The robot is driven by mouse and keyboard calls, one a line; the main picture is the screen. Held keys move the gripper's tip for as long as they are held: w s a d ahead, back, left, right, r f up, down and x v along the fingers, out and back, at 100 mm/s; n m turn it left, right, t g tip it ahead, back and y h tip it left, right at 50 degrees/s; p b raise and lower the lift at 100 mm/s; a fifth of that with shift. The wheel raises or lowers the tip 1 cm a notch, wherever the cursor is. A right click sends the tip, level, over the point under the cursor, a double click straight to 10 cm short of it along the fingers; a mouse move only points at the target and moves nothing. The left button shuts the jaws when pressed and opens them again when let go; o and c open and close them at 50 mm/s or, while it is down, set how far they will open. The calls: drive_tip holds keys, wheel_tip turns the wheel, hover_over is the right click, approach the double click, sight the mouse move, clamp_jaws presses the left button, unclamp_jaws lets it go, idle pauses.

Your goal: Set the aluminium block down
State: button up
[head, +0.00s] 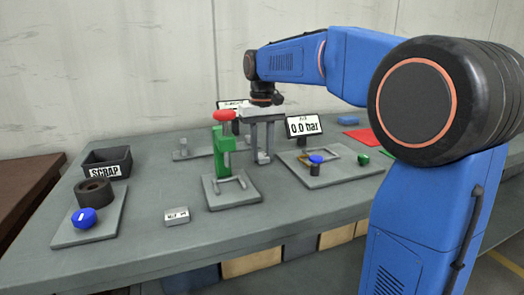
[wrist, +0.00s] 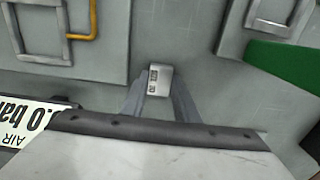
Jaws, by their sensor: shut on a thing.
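In the head view the held block is too small to make out clearly.
A plate with a blue knob (head: 316,160) is right of my gripper, near the "0.0 bar" display (head: 304,125). A scrap bin (head: 107,162), a plate with a dark ring (head: 93,191) and a small labelled block (head: 177,216) are left.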

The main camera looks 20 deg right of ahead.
drive_tip(key=shift+f, duration=0.1)
drive_tip(key=o, duration=1.1)
